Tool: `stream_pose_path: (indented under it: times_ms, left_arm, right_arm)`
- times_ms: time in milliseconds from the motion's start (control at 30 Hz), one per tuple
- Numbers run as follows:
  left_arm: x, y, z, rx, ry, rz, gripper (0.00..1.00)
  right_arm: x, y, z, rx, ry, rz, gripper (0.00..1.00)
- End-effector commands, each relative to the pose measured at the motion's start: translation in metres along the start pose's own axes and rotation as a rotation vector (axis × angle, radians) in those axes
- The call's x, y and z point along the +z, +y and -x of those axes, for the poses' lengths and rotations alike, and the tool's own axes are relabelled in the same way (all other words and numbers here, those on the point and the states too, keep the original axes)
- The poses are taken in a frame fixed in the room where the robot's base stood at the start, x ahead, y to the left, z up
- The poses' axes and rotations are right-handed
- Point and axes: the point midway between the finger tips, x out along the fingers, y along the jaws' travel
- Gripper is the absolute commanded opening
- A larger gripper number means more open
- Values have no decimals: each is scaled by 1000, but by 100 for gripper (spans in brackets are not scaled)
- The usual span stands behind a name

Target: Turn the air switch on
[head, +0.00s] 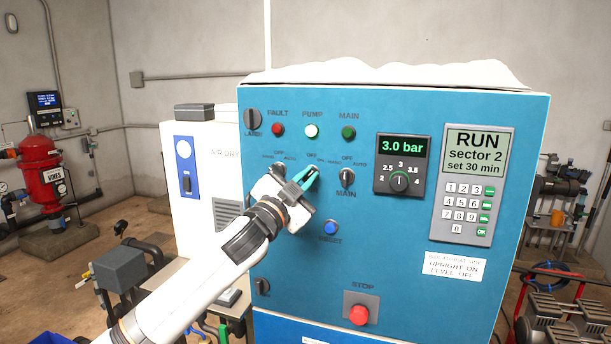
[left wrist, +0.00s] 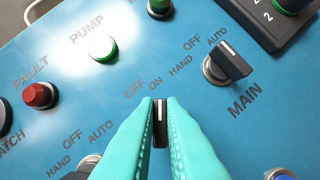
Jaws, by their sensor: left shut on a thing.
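The blue control cabinet (head: 400,240) fills the middle of the head view. My left gripper (head: 307,176), with teal fingers, reaches its front from the lower left. In the left wrist view, the gripper (left wrist: 160,125) is shut on a small black selector switch (left wrist: 160,122) with a white pointer line. OFF and ON are printed above it. The pointer line runs up roughly toward ON. The fingers cover the name below this switch, so I cannot read whether it says AIR. My right gripper is not in view.
The MAIN selector (head: 347,178) is close on the right. Red fault (head: 278,129), white pump (head: 312,131) and green main (head: 348,132) lamps sit above. A blue reset button (head: 330,228) and red stop button (head: 359,315) are below. A pressure dial (head: 400,181) is at right.

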Motion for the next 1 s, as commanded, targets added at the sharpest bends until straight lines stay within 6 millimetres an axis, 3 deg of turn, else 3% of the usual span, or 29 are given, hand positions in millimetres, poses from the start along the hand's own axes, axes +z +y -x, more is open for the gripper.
stream_pose_path:
  times_ms: [767, 800, 900, 1000]
  left_arm:
    - [0, 0, 0, -40, 1, -99, 0]
    - [0, 0, 0, -40, 1, -99, 16]
    - [0, 0, 0, -40, 1, -98, 31]
    - [0, 0, 0, -40, 0, -97, 31]
  right_arm:
    - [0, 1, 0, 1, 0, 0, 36]
    - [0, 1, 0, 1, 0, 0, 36]
    - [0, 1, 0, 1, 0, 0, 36]
    - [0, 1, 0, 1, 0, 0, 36]
